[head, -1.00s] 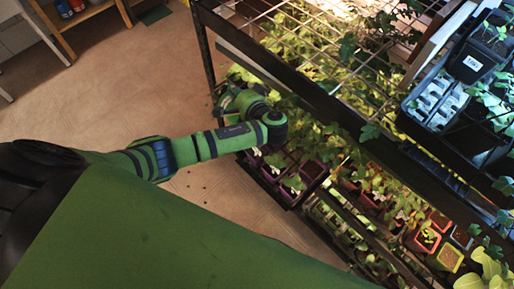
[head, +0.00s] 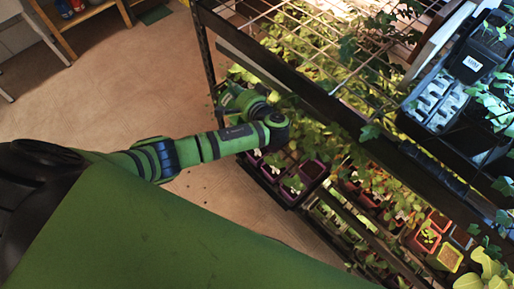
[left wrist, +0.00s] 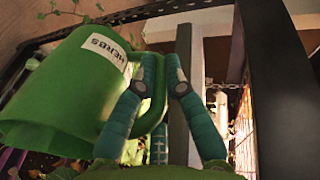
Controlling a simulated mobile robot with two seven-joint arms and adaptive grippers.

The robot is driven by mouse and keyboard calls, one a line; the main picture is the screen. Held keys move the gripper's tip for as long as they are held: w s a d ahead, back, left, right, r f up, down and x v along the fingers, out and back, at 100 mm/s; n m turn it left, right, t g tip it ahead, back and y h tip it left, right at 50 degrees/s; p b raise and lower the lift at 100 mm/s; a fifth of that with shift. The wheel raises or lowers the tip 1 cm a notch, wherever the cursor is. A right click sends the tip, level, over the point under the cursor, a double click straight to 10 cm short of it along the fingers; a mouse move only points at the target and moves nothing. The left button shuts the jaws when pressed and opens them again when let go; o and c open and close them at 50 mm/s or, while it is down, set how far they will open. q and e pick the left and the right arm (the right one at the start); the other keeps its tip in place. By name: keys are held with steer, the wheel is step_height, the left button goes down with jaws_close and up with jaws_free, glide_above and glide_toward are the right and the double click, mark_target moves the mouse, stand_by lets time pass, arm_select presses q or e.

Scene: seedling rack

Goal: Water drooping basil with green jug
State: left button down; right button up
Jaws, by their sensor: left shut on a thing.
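The green jug (left wrist: 70,90) has a white label reading HERBS and shows large at the left of the left wrist view, tilted in that picture. My left gripper (left wrist: 163,75) has its teal fingers shut on the jug's handle at the jug's right side. In the head view my left arm reaches to the rack's near left end, and the gripper and jug cannot be told apart there from arm and leaves. Leafy plants crowd the rack; I cannot tell which one is the drooping basil. My right gripper is not in view.
The dark-framed rack (head: 335,112) has a wire-grid top and lower tiers of potted seedlings. Purple pots (head: 312,169) stand close below my left wrist. Black trays (head: 440,95) lie at upper right. Open floor (head: 120,85) spreads left. A dark post (left wrist: 268,80) stands right in the wrist view.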

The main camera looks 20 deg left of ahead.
arm_select(q)
steer(key=shift+s+d+r+y, duration=0.15)
steer(key=shift+d+r+y, duration=0.05)
steer(key=shift+d+y, duration=0.1)
stand_by(0.4)
steer(key=shift+s+r+t, duration=0.1)
steer(key=shift+r+t, duration=0.05)
steer(key=shift+t, duration=0.15)
